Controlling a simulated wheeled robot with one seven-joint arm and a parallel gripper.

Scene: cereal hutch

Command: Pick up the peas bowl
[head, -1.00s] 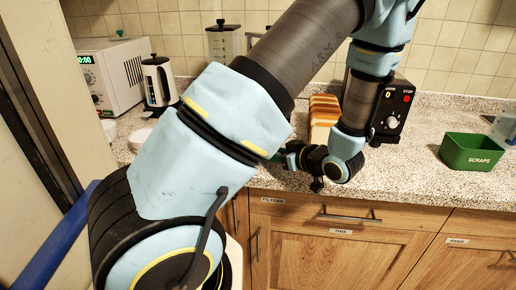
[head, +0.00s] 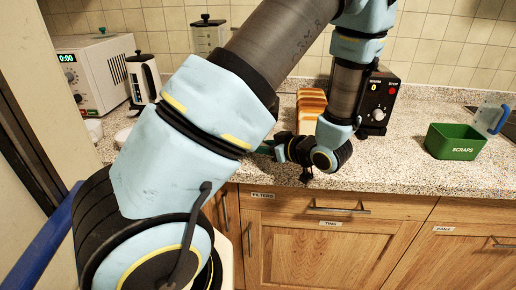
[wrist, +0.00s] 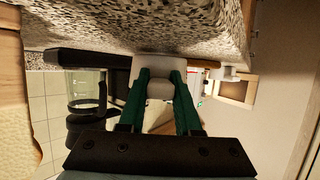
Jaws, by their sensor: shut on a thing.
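In the wrist view my gripper (wrist: 160,76), with two green fingers, is shut on a small white thing (wrist: 158,63) that looks like the side of a bowl. I take it for the peas bowl. Its contents are not visible, and I cannot tell whether it touches the counter. In the head view the black wrist of my gripper is low over the counter's front, and its fingers and what they hold are mostly hidden behind my arm.
Clear counter lies between my wrist and the bin.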

